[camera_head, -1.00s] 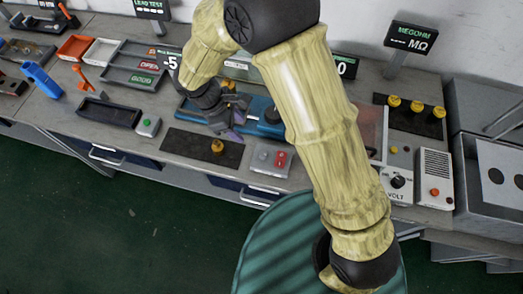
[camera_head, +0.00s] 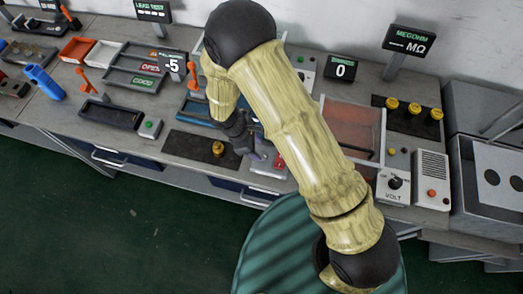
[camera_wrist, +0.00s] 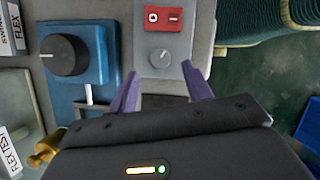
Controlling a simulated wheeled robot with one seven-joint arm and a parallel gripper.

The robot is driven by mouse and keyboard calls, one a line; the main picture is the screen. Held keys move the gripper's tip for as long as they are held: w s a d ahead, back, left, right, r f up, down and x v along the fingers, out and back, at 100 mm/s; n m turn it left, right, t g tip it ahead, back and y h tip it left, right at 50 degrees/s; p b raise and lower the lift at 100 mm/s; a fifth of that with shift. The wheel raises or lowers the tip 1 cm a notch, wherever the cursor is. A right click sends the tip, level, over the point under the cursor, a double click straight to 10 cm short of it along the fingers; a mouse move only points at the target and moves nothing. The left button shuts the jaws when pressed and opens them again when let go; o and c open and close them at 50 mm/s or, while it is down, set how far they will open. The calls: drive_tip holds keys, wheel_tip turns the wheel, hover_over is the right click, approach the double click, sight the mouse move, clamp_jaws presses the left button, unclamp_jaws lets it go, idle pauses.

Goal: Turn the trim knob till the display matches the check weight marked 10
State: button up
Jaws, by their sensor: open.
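A grey box with a small grey knob (camera_wrist: 160,57) and a red switch (camera_wrist: 164,18) lies under my gripper (camera_wrist: 159,70), whose purple fingers are open and empty, with the small knob showing between and just beyond their tips. Whether they touch it I cannot tell. A larger black knob (camera_wrist: 66,54) sits on the blue unit (camera_wrist: 92,85) beside it. In the head view my gripper (camera_head: 255,156) is over the grey box. One display (camera_head: 172,66) reads -5, another (camera_head: 341,69) reads 0. A brass weight (camera_head: 218,149) stands on a dark mat; no mark is legible.
To the right stand a unit with a VOLT knob (camera_head: 395,183), a reddish clear-topped tray (camera_head: 352,125) and several brass pieces. Trays, including an empty black one (camera_head: 108,112), lie to the left. My arm hides part of the bench.

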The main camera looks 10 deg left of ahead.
sight(263, 155)
drive_tip(key=x, duration=0.5)
drive_tip(key=shift+a+p, duration=0.1)
drive_tip(key=shift+p, duration=0.25)
drive_tip(key=c, duration=1)
